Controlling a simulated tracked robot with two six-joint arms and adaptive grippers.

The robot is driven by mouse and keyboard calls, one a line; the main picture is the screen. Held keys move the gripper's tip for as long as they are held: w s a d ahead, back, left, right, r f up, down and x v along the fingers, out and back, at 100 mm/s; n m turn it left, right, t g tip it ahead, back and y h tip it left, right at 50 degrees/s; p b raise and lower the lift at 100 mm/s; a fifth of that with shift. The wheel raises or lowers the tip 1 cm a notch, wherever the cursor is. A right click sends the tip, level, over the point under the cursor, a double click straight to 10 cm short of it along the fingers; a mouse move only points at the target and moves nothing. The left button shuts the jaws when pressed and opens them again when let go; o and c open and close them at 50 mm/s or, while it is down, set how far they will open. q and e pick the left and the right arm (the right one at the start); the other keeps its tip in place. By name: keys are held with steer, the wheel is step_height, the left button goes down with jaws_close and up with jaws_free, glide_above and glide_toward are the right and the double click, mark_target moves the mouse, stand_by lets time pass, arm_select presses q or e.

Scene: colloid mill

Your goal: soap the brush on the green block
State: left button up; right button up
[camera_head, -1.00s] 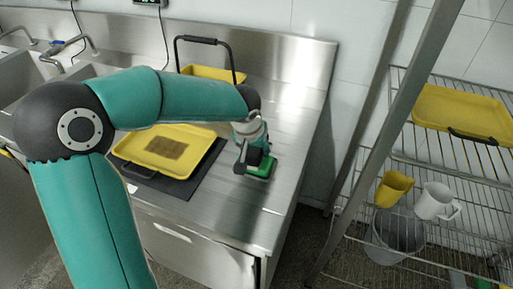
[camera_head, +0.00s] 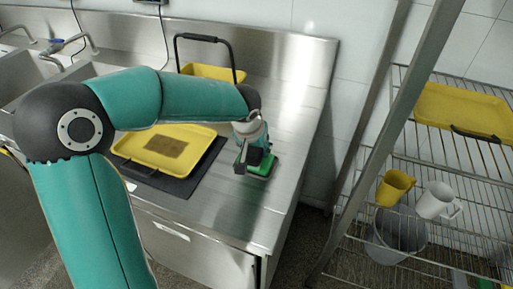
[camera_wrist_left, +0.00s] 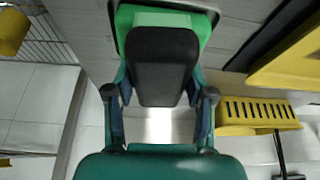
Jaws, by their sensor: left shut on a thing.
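My left gripper (camera_head: 252,158) is shut on the brush, a black block-like body that shows between its fingers in the left wrist view (camera_wrist_left: 160,65). The green block (camera_head: 263,168) lies on the steel counter at the right of the dark mat. The brush is at the green block, over part of it; the block's green edge also shows around the brush in the left wrist view (camera_wrist_left: 207,30). The brush's underside is hidden, so I cannot tell whether it touches the block. My right gripper is not in view.
A yellow tray (camera_head: 203,137) with a brown patch (camera_head: 166,146) lies on a dark mat (camera_head: 178,187) left of the gripper. A yellow basket (camera_head: 205,72) stands behind. A wire rack at right holds a yellow tray (camera_head: 460,108), yellow mug (camera_head: 394,188) and white mug (camera_head: 434,201).

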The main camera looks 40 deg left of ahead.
arm_select(q)
steer(key=shift+s+f+b, duration=0.1)
steer(key=shift+f+b, duration=0.1)
steer(key=shift+b, duration=0.1)
stand_by(1.3)
steer(key=shift+r+p, duration=2.3)
steer(key=shift+r, duration=1.35)
